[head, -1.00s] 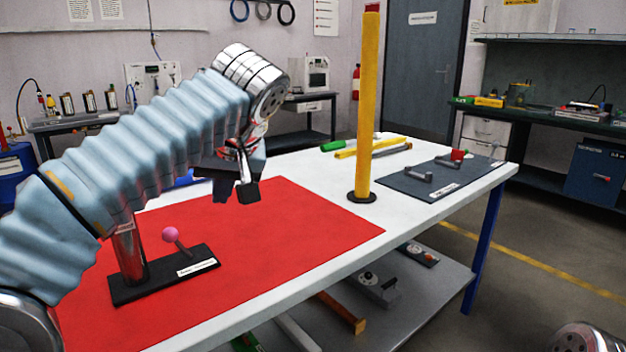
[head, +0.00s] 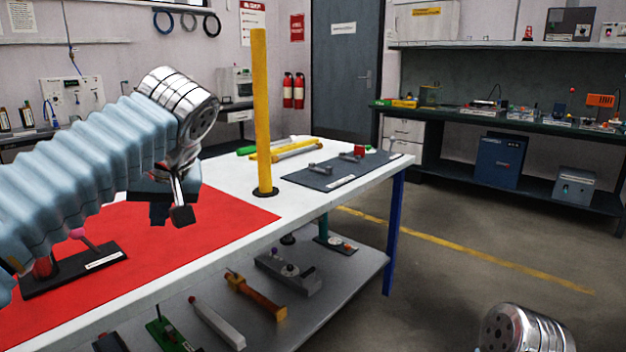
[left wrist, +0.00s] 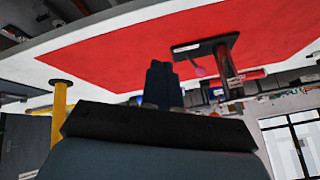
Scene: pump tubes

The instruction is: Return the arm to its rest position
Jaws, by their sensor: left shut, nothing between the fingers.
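My left arm, in a pale blue ribbed sleeve, comes in from the left of the head view. Its gripper (head: 170,212) hangs above the red mat on the white table. In the left wrist view the dark fingers (left wrist: 163,82) are together with nothing between them. A black base with a pink-knobbed lever (head: 78,234) and a metal post stands on the red mat (head: 215,235), partly hidden behind my left arm. It also shows in the left wrist view (left wrist: 205,46). Only a metal part of my right arm shows at the bottom right of the head view; its gripper is out of view.
A tall yellow post (head: 262,120) stands on the table right of the left gripper. Behind it lie yellow and green tubes (head: 285,150) and a dark grey mat (head: 310,180) with small parts. Several devices lie on the lower shelf (head: 340,280). Floor to the right is clear.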

